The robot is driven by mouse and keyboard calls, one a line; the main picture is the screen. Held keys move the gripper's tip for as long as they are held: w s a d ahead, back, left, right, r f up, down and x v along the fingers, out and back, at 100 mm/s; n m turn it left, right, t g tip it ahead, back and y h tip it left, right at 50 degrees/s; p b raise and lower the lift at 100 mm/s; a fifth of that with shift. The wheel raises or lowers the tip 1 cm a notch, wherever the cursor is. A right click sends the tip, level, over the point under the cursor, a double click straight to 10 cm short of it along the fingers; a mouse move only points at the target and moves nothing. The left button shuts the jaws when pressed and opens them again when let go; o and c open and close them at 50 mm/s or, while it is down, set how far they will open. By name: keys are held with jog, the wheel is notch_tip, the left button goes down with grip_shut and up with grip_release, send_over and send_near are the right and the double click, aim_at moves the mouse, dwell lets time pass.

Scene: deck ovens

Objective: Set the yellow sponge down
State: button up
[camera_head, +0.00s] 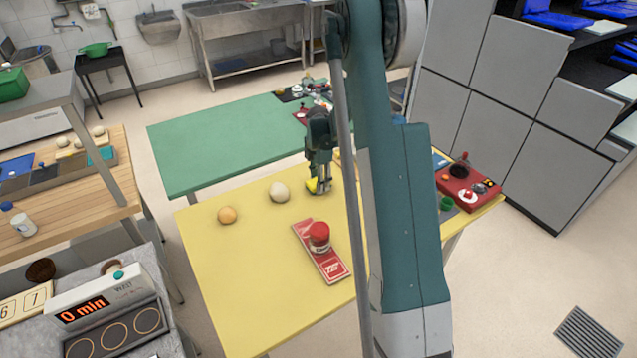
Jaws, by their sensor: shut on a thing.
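The yellow sponge (312,186) is small in the head view, at the fingertips of my gripper (319,184). My gripper points down over the back part of the yellow table (220,285) and is shut on the sponge. The sponge is close to the tabletop; I cannot tell whether it touches it. The fingers hide part of the sponge.
A pale dough ball (279,192) and an orange-tan ball (227,214) lie left of my gripper. A red-lidded jar (319,235) stands on a red board (325,260) in front. A red tray (468,186) is at the right. The table's left front is clear.

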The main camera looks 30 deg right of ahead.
jog(key=shift+f, duration=0.15)
jog(key=o, duration=0.8)
jog(key=shift+r, duration=0.2)
notch_tip(320, 180, up, 12)
jog(key=shift+p, duration=0.4)
dwell(0.5)
